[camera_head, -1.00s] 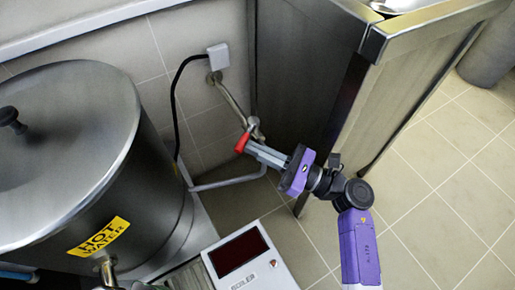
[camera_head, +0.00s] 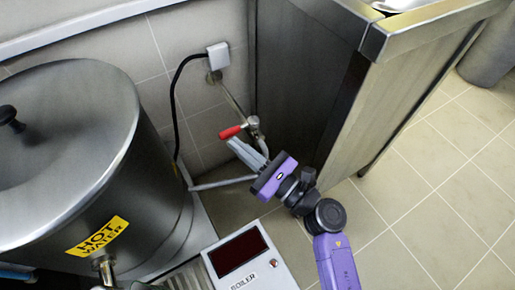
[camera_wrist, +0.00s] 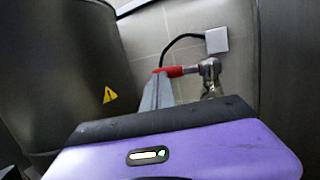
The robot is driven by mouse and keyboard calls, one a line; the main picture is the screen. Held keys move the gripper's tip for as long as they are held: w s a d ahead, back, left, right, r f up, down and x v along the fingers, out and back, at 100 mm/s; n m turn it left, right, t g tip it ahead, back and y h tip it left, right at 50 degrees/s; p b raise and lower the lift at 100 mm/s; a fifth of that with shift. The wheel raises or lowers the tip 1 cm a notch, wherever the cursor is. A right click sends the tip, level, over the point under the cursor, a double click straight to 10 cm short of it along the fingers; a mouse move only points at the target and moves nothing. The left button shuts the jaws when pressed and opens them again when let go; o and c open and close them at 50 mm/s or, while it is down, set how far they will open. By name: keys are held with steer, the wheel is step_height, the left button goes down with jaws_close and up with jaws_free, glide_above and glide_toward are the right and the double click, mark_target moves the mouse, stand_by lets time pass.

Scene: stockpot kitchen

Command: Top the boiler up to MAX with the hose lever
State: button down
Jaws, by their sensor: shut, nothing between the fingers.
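The boiler (camera_head: 65,160) is a large steel drum with a lid and a yellow hot-water label, at the left of the head view. The red lever (camera_head: 231,132) sits on a metal valve (camera_head: 254,123) by the wall and points left. It also shows in the wrist view (camera_wrist: 172,71). A grey hose (camera_head: 222,183) runs low between the valve side and the boiler's base. My gripper (camera_head: 233,144) is shut and empty, its tips right beside the lever's red end; I cannot tell whether they touch. No MAX mark or water level can be made out.
A white box marked boiler (camera_head: 270,272) with a dark display stands in front. A steel counter (camera_head: 400,90) rises close on the right of my arm. A black cable (camera_head: 175,100) runs from a wall socket (camera_head: 218,55). Tiled floor at the right is open.

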steer(key=shift+w+a, duration=0.15)
steer(key=shift+a, duration=0.3)
stand_by(0.4)
